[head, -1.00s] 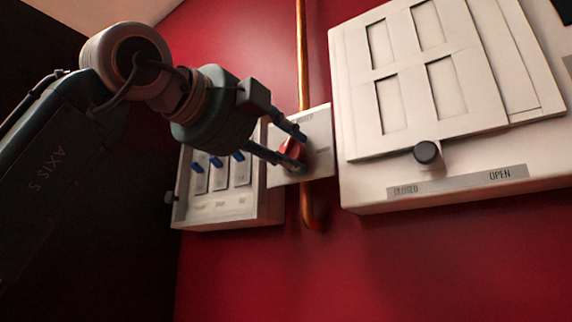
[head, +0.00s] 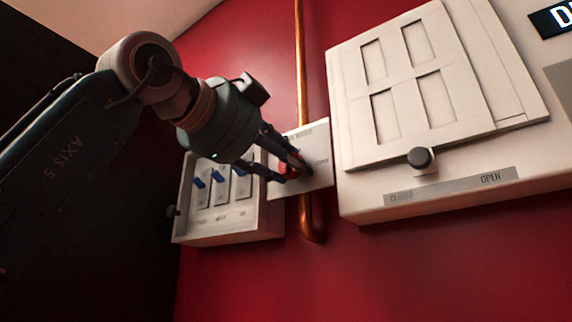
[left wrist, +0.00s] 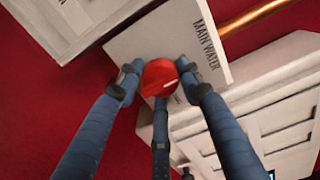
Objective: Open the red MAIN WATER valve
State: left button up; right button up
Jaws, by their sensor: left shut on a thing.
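The red MAIN WATER valve (head: 286,170) sits on a white plate (head: 318,176) on the copper pipe, partly hidden by my fingers in the head view. In the left wrist view it is a round red knob (left wrist: 160,78) with a pale mark, beside the "MAIN WATER" lettering. My left gripper (head: 285,168) is shut on the knob, with its fingers around it; the fingers also show in the left wrist view (left wrist: 160,80). My right gripper is not in view.
A white box with blue switches (head: 219,187) is just left of the plate. A large white panel with a dark knob (head: 421,159) and an "OPEN" label is to the right. The copper pipe (head: 301,60) runs vertically on the red wall.

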pick_arm(q)
jog(key=shift+d+f, duration=0.1)
jog(key=shift+f, duration=0.05)
jog(key=o, duration=1.1)
jog(key=shift+o, duration=0.2)
jog(key=v, duration=1.2)
